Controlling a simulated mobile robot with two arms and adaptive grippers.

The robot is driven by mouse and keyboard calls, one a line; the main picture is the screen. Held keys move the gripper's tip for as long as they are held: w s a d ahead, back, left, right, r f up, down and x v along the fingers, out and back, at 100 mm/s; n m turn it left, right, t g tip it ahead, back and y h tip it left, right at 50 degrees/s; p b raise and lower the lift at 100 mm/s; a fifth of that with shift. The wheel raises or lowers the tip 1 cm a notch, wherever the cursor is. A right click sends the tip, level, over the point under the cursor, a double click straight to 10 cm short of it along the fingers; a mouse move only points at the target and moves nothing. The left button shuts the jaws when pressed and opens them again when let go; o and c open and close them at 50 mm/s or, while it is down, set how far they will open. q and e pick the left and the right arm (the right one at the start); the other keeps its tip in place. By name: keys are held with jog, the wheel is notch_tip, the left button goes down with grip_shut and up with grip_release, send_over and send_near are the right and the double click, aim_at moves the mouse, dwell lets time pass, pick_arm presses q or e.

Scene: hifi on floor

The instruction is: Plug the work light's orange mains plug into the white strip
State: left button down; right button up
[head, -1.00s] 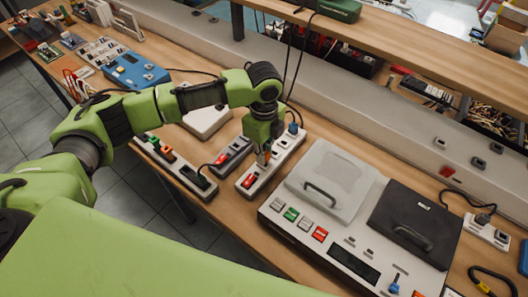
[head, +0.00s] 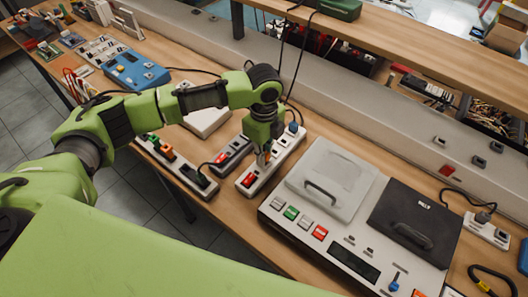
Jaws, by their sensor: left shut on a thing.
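My left gripper (head: 263,160) points down over the white strip (head: 257,173) right of the grey strip. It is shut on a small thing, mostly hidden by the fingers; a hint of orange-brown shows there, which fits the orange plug. I cannot tell whether it touches the sockets. This strip has a red switch (head: 248,180) at its near end and a blue plug (head: 293,128) at its far end. Another orange plug-like piece (head: 165,153) sits in the strip at the left. My right gripper is not in view.
A grey strip (head: 235,152) with a red switch lies just left of the white one. The left strip (head: 186,176) holds green and black plugs too. A large device (head: 330,235) with grey and black lids stands close on the right. A shelf (head: 430,70) runs behind.

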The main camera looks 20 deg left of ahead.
pick_arm(q)
jog(key=shift+f, duration=0.35)
dwell(0.6)
jog(key=shift+p, duration=0.4)
dwell(0.6)
dwell(0.9)
jog(key=shift+f+p, duration=0.2)
jog(key=shift+p, duration=0.65)
dwell(1.4)
jog(key=c, duration=1.9)
grip_release()
